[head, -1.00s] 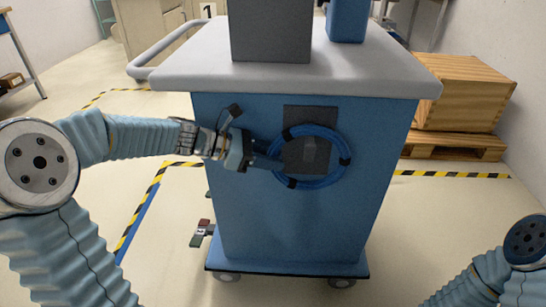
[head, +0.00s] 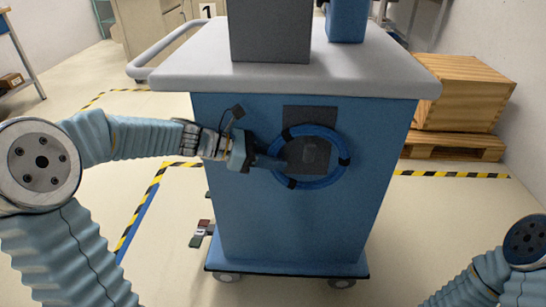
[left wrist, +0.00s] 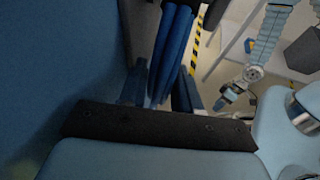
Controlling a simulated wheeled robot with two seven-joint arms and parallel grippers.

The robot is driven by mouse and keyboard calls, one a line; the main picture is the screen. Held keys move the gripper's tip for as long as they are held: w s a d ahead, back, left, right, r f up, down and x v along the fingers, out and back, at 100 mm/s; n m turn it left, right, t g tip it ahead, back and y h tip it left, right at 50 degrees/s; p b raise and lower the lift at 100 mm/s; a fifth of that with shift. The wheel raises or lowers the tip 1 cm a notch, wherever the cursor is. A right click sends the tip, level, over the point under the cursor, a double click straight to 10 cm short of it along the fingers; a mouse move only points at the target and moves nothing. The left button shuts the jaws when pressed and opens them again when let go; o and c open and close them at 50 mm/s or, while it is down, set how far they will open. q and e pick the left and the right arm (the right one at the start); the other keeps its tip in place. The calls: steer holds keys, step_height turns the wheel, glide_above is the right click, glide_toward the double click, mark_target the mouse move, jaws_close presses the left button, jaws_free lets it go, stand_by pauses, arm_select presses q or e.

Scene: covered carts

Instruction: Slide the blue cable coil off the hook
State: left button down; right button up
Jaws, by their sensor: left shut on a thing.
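The blue cable coil (head: 345,140), bound with black ties, hangs around the dark hook (head: 318,150) on a dark plate on the front face of the blue cart (head: 300,225). My left gripper (head: 279,163) comes from the left and is shut on the coil's left side. In the left wrist view the coil's blue strands (left wrist: 176,42) run between the two fingers (left wrist: 160,92). The hook is not clear in that view. Only a link of my right arm shows at lower right in the head view. A small, unclear gripper-like end (left wrist: 229,97) shows in the left wrist view.
The cart's grey top (head: 290,75) overhangs the coil and carries a dark grey box (head: 270,30) and a blue item (head: 347,20). A wooden crate (head: 465,90) on a pallet stands at right. The floor beside the cart is mostly clear.

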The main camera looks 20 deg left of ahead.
arm_select(q)
steer(key=shift+r+p, duration=0.65)
steer(key=shift+r, duration=0.05)
steer(key=s+d+b, duration=0.1)
steer(key=s+d, duration=0.1)
steer(key=s, duration=0.7)
steer(key=shift+s+d, duration=0.3)
steer(key=shift+d, duration=0.1)
stand_by(0.5)
